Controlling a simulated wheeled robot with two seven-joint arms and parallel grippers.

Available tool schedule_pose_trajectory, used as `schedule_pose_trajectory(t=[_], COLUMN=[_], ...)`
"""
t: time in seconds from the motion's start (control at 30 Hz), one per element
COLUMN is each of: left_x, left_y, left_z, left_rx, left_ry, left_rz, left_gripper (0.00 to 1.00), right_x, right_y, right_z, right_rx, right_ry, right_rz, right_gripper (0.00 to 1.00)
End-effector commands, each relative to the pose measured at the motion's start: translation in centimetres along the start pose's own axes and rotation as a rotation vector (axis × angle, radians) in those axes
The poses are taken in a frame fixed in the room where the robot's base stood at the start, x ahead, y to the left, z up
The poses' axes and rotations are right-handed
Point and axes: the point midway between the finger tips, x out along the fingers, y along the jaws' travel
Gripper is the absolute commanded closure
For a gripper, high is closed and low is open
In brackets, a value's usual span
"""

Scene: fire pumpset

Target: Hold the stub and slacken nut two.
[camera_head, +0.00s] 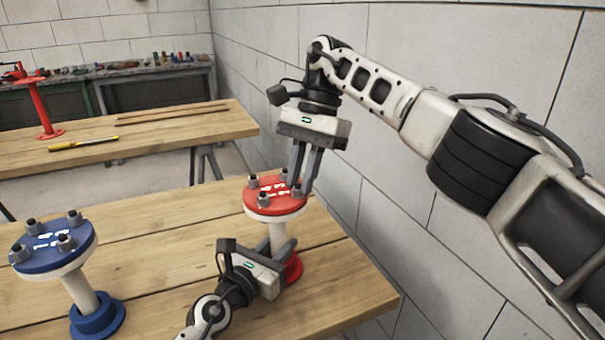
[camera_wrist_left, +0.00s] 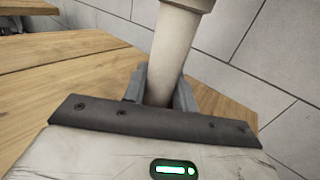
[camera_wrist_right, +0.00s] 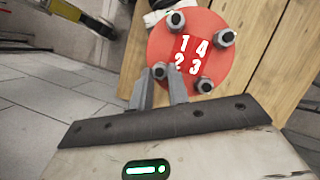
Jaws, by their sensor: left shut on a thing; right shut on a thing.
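The red-topped stub stands on the near table: a red disc (camera_head: 272,205) on a pale pipe (camera_head: 278,232) with a red foot (camera_head: 294,268). My left gripper (camera_head: 280,252) is shut on the pipe below the disc; the pipe (camera_wrist_left: 174,50) rises between its fingers in the left wrist view. The disc (camera_wrist_right: 185,48) carries white numbers 1 to 4 and a grey nut by each. My right gripper (camera_wrist_right: 162,90) points down and is shut on nut two (camera_wrist_right: 160,70), beside the number 2. In the head view the right gripper (camera_head: 301,188) partly hides that nut.
A blue-topped stub (camera_head: 55,247) with its own nuts stands at the left of the near table (camera_head: 160,250). A grey block wall (camera_head: 480,270) is close on the right. A far table (camera_head: 160,150) holds a red stand (camera_head: 42,108) and a yellow-handled tool (camera_head: 83,143).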

Motion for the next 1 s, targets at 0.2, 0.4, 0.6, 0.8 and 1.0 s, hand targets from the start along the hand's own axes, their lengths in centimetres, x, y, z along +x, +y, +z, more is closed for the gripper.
schedule_pose_trajectory(t=[0.2,0.4,0.6,0.8,1.0], left_x=[-0.05,-0.05,-0.05,-0.05,-0.05], left_y=[0.02,0.03,0.03,0.03,0.03], left_z=[-0.13,-0.14,-0.14,-0.14,-0.14], left_rx=[0.001,0.000,0.000,0.000,0.000], left_ry=[0.003,0.003,0.003,0.003,0.003], left_rz=[0.000,0.000,0.000,0.000,0.000], left_gripper=[1.00,1.00,1.00,1.00,1.00], right_x=[-0.10,-0.12,-0.12,-0.08,-0.03], right_y=[0.01,0.03,0.03,0.02,0.00], right_z=[-0.10,-0.12,-0.12,-0.06,-0.02], right_rx=[-0.030,-0.033,-0.032,-0.033,-0.034], right_ry=[0.005,0.005,0.005,0.003,0.002], right_rz=[0.010,0.012,0.011,0.012,0.012], right_gripper=[1.00,1.00,0.80,0.61,0.61])
